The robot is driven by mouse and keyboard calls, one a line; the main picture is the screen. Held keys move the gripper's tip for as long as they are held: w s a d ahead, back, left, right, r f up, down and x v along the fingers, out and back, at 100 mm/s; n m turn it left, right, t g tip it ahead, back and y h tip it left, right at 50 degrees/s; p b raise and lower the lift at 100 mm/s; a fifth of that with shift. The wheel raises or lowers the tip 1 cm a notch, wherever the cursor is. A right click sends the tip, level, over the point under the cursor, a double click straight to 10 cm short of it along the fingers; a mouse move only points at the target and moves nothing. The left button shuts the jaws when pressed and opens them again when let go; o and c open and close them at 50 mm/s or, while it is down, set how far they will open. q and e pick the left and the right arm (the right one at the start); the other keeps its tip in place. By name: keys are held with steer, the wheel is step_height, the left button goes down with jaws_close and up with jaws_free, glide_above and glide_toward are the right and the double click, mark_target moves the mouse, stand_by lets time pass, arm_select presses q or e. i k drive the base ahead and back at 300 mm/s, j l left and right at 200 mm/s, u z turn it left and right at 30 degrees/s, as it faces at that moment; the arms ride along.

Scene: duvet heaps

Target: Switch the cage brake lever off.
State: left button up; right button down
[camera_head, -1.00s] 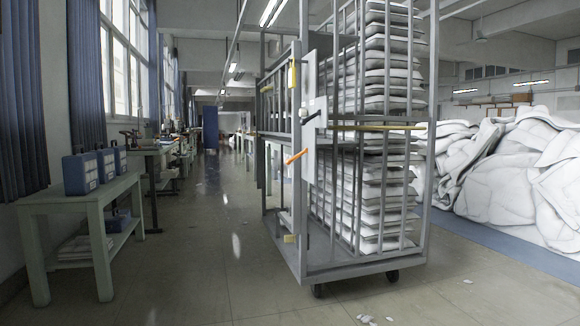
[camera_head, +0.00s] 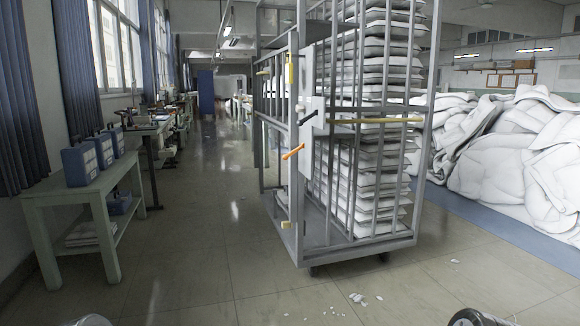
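The tall grey wheeled cage (camera_head: 327,257) stands in the middle of the camera_head view, stacked with folded white duvets (camera_head: 378,150). A pale plate on its front-left post carries an orange lever (camera_head: 293,152), tilted up to the right. Just above it, a short black handle (camera_head: 308,117) also sits on the plate. I cannot tell from the picture which is marked as the brake. Rounded parts of my own arms only just show at the bottom left and bottom right corners. Neither gripper's fingers show, and nothing of mine touches the cage.
A pale green table (camera_head: 85,190) with blue boxes (camera_head: 80,165) stands at the left. White duvet heaps (camera_head: 515,160) lie on a blue mat (camera_head: 480,226) at the right. Small white scraps (camera_head: 358,298) lie on the floor before the cage. The aisle left of the cage is open.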

mark_target(285, 157)
steer(key=i+j, duration=0.1)
steer(key=i, duration=1.15)
steer(key=i+z, duration=0.1)
steer(key=i, duration=1.15)
